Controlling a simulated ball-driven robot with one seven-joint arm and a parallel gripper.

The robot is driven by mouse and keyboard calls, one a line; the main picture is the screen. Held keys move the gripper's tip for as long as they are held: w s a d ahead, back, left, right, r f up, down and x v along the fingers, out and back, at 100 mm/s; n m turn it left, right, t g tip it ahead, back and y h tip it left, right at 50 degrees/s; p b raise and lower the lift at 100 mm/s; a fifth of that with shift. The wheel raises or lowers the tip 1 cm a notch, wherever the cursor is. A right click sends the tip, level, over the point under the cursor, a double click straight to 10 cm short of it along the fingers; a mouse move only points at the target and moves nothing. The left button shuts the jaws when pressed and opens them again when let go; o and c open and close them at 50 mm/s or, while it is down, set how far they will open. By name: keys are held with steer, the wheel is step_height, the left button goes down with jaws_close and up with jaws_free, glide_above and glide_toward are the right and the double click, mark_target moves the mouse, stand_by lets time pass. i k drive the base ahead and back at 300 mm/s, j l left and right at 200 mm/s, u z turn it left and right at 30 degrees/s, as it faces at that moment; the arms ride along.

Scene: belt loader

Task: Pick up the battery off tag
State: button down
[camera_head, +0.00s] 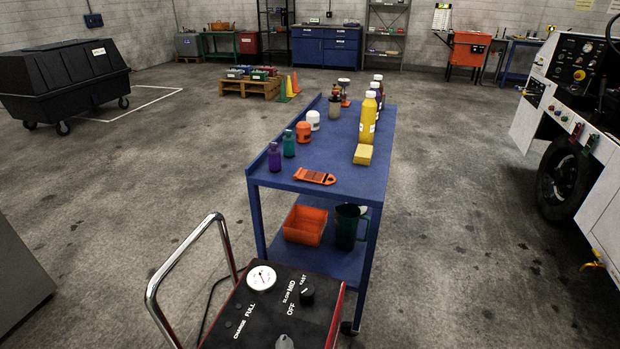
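A flat orange tag (315,176) lies on the near end of the blue cart's top shelf (330,150), close to the front edge. It has dark marks on it, too small to read; it looks like the battery off tag. Its narrower end with a slot points left. Nothing covers it. My gripper is not in view.
A purple bottle (274,157), a green bottle (289,143), a yellow sponge (363,154) and a yellow bottle (368,116) stand beyond the tag. A charger (270,305) with a chrome handle (180,265) stands before the cart. Open floor lies left and right.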

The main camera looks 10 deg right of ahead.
mark_target(310, 176)
steer(key=i+l, duration=0.5)
steer(key=l, duration=0.15)
steer(key=i+l, duration=0.55)
steer(key=l, duration=0.15)
steer(key=i+l+u, duration=0.2)
steer(key=u, duration=0.15)
steer(key=i+l+u, duration=0.15)
steer(key=l+u, duration=0.2)
steer(key=l, duration=0.15)
steer(key=i+l+u, duration=0.1)
steer(key=l+u, duration=0.25)
